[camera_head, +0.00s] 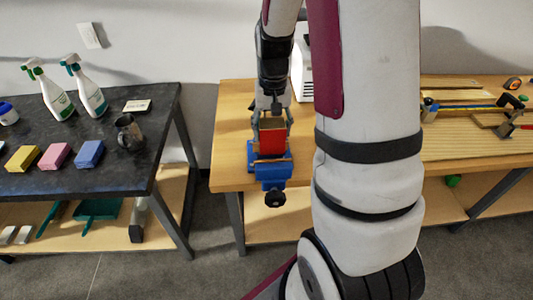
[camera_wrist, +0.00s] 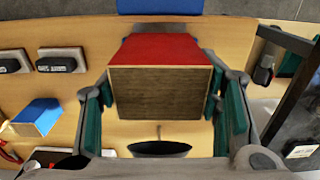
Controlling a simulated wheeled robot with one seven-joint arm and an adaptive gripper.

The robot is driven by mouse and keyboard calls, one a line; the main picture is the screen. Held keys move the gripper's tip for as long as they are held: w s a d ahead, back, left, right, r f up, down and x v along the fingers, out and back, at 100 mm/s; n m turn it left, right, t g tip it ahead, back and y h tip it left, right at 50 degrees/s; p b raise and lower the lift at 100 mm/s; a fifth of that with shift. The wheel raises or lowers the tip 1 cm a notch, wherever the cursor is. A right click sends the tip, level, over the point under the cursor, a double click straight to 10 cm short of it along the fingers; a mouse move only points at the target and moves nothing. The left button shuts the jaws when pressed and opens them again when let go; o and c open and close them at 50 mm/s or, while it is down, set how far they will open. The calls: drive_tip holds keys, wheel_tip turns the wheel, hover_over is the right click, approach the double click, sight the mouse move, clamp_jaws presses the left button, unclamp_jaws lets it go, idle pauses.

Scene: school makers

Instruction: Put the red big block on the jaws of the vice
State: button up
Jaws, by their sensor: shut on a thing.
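The red big block (camera_head: 272,141) is held in my gripper (camera_head: 272,124) on the wooden workbench's left end. In the wrist view the block (camera_wrist: 160,50) shows a red face and a brown wood-grain face between the teal finger pads of my gripper (camera_wrist: 162,112). The blue vice (camera_head: 272,171) is at the bench's front edge, directly below the block in the head view. A blue part of the vice (camera_wrist: 160,6) shows at the top of the wrist view. The block overlaps the vice's jaw area; I cannot tell whether they touch.
A dark table (camera_head: 100,178) at left holds yellow (camera_head: 23,158), pink (camera_head: 55,156) and blue (camera_head: 89,154) blocks, a dark mug (camera_head: 129,133) and spray bottles (camera_head: 87,90). Tools lie on the bench's right side. The wrist view shows a blue block (camera_wrist: 38,112) and black-topped items (camera_wrist: 61,60) at left.

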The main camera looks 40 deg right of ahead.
sight(272, 146)
drive_tip(key=shift+f, duration=3.2)
drive_tip(key=shift+f, duration=0.15)
drive_tip(key=o, duration=1.3)
